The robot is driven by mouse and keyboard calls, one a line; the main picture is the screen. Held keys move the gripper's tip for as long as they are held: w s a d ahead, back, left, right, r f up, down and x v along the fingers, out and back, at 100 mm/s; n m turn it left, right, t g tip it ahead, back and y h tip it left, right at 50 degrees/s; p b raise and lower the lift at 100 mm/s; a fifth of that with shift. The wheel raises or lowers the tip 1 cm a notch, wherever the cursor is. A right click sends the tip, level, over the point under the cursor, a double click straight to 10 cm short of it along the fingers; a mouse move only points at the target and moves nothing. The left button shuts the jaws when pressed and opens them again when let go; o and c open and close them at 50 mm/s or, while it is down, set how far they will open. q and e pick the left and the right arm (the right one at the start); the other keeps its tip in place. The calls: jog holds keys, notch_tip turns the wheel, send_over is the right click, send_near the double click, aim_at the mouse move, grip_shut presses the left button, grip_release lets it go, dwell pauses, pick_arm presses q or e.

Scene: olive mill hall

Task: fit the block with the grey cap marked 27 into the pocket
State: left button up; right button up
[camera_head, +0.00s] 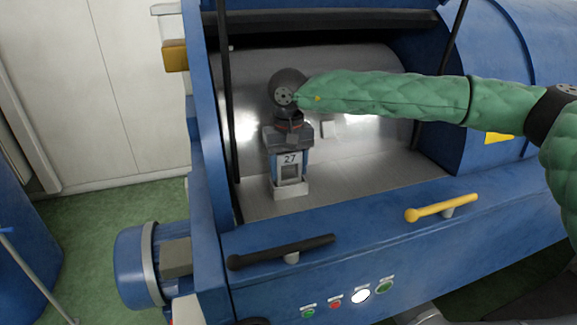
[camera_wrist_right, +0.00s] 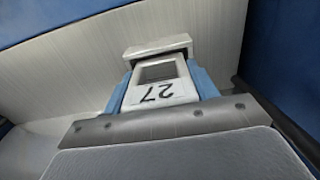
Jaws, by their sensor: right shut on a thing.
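The block marked 27 (camera_head: 290,160) has a pale grey top with a dark square face below it. My right gripper (camera_head: 290,172) is shut on it, with a blue finger on each side. In the right wrist view the block (camera_wrist_right: 160,91) shows its number upside down between the gripper's fingers (camera_wrist_right: 162,85). A small white piece (camera_head: 291,190), perhaps the pocket's holder, is directly below the block on the metal floor; it also shows in the wrist view (camera_wrist_right: 158,46). The pocket's opening is hidden, and I cannot tell whether the block is inside or just above it. My left gripper is out of view.
The blue machine housing (camera_head: 390,225) surrounds the metal bay (camera_head: 370,175). A black handle (camera_head: 282,252) and a yellow handle (camera_head: 440,208) lie along its front edge, above several buttons. The metal floor right of the block is clear.

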jog(key=shift+f+b, duration=0.6)
jog(key=shift+f, duration=0.05)
jog(key=o, duration=1.2)
notch_tip(320, 180, up, 7)
jog(key=b, duration=0.3)
jog(key=shift+r, duration=0.45)
